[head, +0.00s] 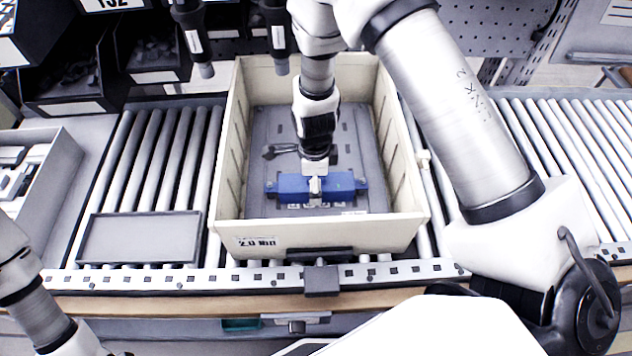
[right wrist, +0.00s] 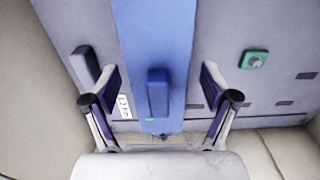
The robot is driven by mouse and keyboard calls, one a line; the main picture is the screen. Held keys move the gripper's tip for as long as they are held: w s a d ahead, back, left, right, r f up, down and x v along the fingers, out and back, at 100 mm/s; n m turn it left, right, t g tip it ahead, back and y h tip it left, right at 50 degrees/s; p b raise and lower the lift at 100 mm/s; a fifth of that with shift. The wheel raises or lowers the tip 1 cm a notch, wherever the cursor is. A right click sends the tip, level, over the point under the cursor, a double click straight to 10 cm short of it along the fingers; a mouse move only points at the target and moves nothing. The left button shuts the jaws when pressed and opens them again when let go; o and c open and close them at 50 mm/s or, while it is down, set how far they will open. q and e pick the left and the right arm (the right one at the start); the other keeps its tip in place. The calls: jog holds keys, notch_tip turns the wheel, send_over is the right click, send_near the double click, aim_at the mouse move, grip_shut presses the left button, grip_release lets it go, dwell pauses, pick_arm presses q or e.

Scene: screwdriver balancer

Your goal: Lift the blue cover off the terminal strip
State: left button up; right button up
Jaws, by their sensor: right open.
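The blue cover (head: 345,187) lies across the grey panel inside the cream crate, near the crate's front wall. It also shows in the right wrist view (right wrist: 155,35), with a raised blue grip block (right wrist: 158,93) on it. The terminal strip is hidden under the cover; only small white labels show along its edge. My right gripper (head: 316,186) points down over the middle of the cover. In the right wrist view its open fingers (right wrist: 160,76) stand on either side of the grip block, with gaps between. My left arm shows at the lower left, but its gripper is out of view.
The cream crate (head: 228,228) has high walls around the work and stands on a roller conveyor. A dark wrench-like tool (head: 280,150) lies behind the cover. A green-based knob (right wrist: 254,60) sits beside it. Dark tools hang above the crate's back.

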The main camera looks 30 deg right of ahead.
grip_shut()
jog(key=shift+r, duration=0.15)
jog(key=shift+r, duration=0.25)
notch_tip(320, 180, up, 9)
jog(key=shift+f+b, duration=0.1)
jog(key=shift+b, duration=0.2)
jog(key=shift+r, duration=0.3)
